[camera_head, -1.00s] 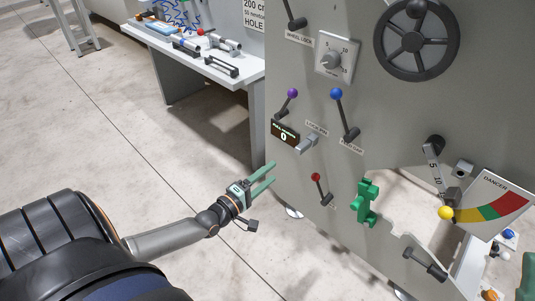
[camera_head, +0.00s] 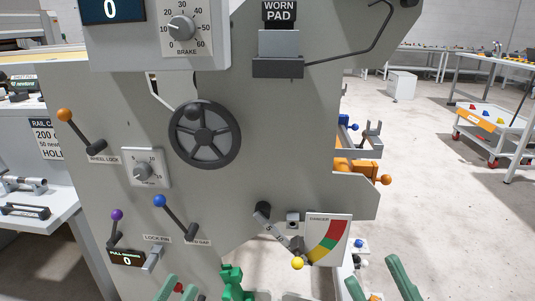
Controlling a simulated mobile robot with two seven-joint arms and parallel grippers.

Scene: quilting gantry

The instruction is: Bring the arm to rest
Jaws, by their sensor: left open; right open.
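My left gripper (camera_head: 178,283) shows at the bottom edge, left of centre. The rest of both arms is out of the picture. The grey machine panel (camera_head: 215,200) stands upright in front of me.
The panel carries a black handwheel (camera_head: 204,135), an orange-knobbed lever (camera_head: 82,132), a purple-knobbed lever (camera_head: 116,225), a blue-knobbed lever (camera_head: 174,216) and a yellow-knobbed lever by the danger gauge (camera_head: 328,238). A table stands at left (camera_head: 30,205). Open floor (camera_head: 440,210) lies at right.

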